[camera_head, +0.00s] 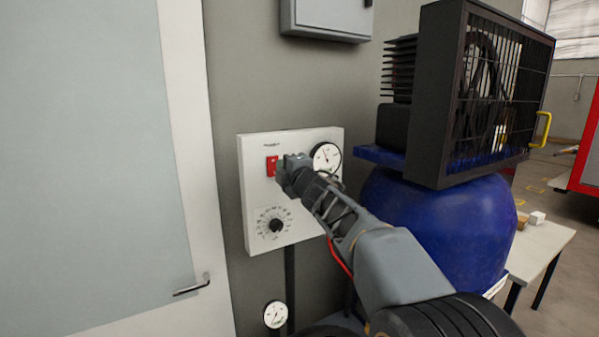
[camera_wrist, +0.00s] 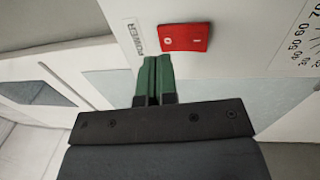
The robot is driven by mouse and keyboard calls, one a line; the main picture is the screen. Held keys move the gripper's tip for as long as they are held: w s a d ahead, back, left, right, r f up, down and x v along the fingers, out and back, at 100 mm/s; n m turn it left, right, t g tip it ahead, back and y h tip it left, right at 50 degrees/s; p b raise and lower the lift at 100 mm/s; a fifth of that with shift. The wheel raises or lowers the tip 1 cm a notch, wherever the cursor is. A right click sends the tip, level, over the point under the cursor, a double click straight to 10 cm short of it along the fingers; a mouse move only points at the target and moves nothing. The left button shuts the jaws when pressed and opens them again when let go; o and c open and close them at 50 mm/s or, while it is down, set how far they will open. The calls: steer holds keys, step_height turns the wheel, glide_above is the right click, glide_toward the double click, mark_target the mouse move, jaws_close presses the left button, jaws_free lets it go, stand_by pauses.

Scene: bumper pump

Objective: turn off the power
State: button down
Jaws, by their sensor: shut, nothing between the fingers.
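A red rocker switch (camera_head: 272,166) sits on the white control panel (camera_head: 256,222) on the wall, at the panel's upper left. In the wrist view the switch (camera_wrist: 184,38) shows the marks 0 and I, with the word POWER printed beside it. My gripper (camera_head: 281,172) is at the panel, close to the switch in the head view. In the wrist view its two green fingertips (camera_wrist: 154,62) are together and empty, just short of the switch's 0 end. I cannot tell whether they touch the switch or the panel.
A round gauge (camera_head: 326,158) and a dial (camera_head: 276,225) are on the panel. A blue tank (camera_head: 440,235) with a black caged fan (camera_head: 490,90) stands close on the right. A door with a handle (camera_head: 192,286) is on the left. A grey box (camera_head: 326,18) hangs above.

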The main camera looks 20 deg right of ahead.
steer(key=s+d+r, duration=0.1)
steer(key=s+d, duration=0.1)
steer(key=s, duration=0.7)
steer(key=shift+s+d+b, duration=0.2)
steer(key=shift+s+b, duration=0.1)
steer(key=shift+b, duration=0.1)
steer(key=shift+r, duration=0.1)
steer(key=s+d+f+m+g+h, duration=0.2)
steer(key=d+f+m+g+h, duration=0.15)
steer(key=f+m, duration=0.35)
steer(key=s+d+f+m+g+h, duration=0.2)
steer(key=d+f+m+g+h, duration=0.1)
steer(key=d+f+m+h, duration=0.3)
steer(key=s+a+f+m+g+y, duration=0.2)
steer(key=s+a+f+m+g, duration=0.2)
steer(key=s+f, duration=0.4)
steer(key=s+a+f+m+g+y, duration=0.3)
steer(key=s+a+f, duration=0.4)
steer(key=s, duration=0.4)
steer(key=shift+f+m+g, duration=0.35)
steer(key=shift+f+m, duration=0.05)
steer(key=shift+f, duration=0.3)
